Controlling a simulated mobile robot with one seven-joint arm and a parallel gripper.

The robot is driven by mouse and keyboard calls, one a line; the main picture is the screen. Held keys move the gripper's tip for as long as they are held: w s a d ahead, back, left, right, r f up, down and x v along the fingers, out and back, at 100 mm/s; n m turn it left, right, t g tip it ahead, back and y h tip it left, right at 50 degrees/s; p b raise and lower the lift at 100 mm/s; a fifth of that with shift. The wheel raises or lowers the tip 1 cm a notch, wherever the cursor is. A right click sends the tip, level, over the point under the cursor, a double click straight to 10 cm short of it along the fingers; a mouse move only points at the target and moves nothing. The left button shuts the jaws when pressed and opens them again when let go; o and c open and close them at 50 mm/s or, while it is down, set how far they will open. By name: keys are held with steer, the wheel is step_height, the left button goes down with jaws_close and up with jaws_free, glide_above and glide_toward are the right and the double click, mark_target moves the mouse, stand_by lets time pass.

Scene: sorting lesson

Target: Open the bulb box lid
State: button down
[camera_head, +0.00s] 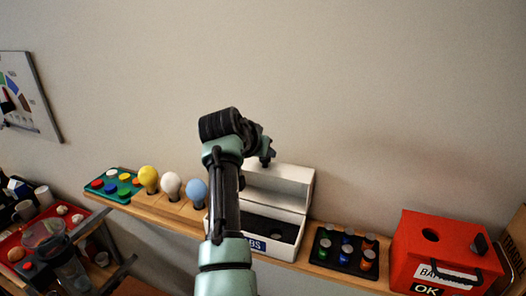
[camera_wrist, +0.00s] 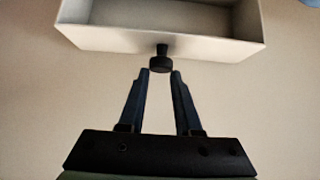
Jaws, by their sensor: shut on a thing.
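The white bulb box (camera_head: 282,249) stands on the wooden shelf, its label partly hidden by my arm. Its lid (camera_head: 297,174) is tilted up at the back, so the box is open and its dark inside shows. In the wrist view the hollow white lid (camera_wrist: 210,44) fills the top, with a black knob (camera_wrist: 160,62) on its edge. My gripper (camera_head: 267,160) is at the lid's upper edge. In the wrist view my gripper's fingertips (camera_wrist: 161,72) are at the knob, one on each side, and shut on it.
Left of the box stand blue (camera_head: 195,190), white (camera_head: 170,185) and yellow (camera_head: 148,178) bulbs and a green tray (camera_head: 124,194) of coloured caps. Right are a black battery tray (camera_head: 340,262) and a red battery box (camera_head: 445,240).

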steer(key=shift+w+r, duration=0.1)
steer(key=shift+r, duration=0.25)
steer(key=c, duration=0.9)
jaws_free()
steer(key=shift+d, duration=0.1)
steer(key=o, duration=0.4)
steer(key=shift+w+f, duration=0.1)
steer(key=shift+f, duration=0.2)
steer(key=shift+c, duration=0.2)
steer(key=shift+s, duration=0.2)
steer(key=shift+s+a+r+b, duration=0.3)
steer(key=shift+s+b, duration=0.1)
steer(key=shift+b, duration=0.1)
steer(key=b+v, duration=0.4)
steer(key=v, duration=0.7)
steer(key=shift+s+r+b, duration=0.2)
steer(key=shift+r+b, duration=0.1)
